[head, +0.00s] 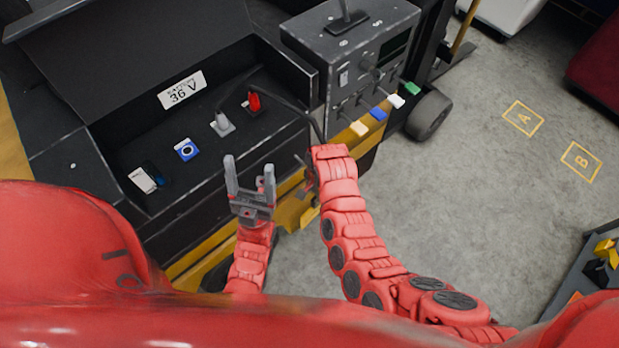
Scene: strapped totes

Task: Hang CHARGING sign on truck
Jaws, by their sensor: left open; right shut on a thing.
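The truck (75,125) fills the upper left, with a dark open compartment and yellow lower bodywork. No CHARGING sign can be made out. My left gripper (250,167) is open and empty, fingers pointing up, in front of the compartment's near edge. My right gripper (309,172) is at the compartment's right end, mostly hidden behind its own red wrist. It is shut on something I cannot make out. A black cable (292,104) arcs from near the red connector (254,101) down to my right wrist; whether it is held is unclear.
The compartment holds a "36 V" label (182,90), a grey connector (222,124), a blue button (187,150) and a white switch (143,180). A control box (345,60) with levers stands at right. Floor markings A (523,118) and B (581,161) lie on open floor.

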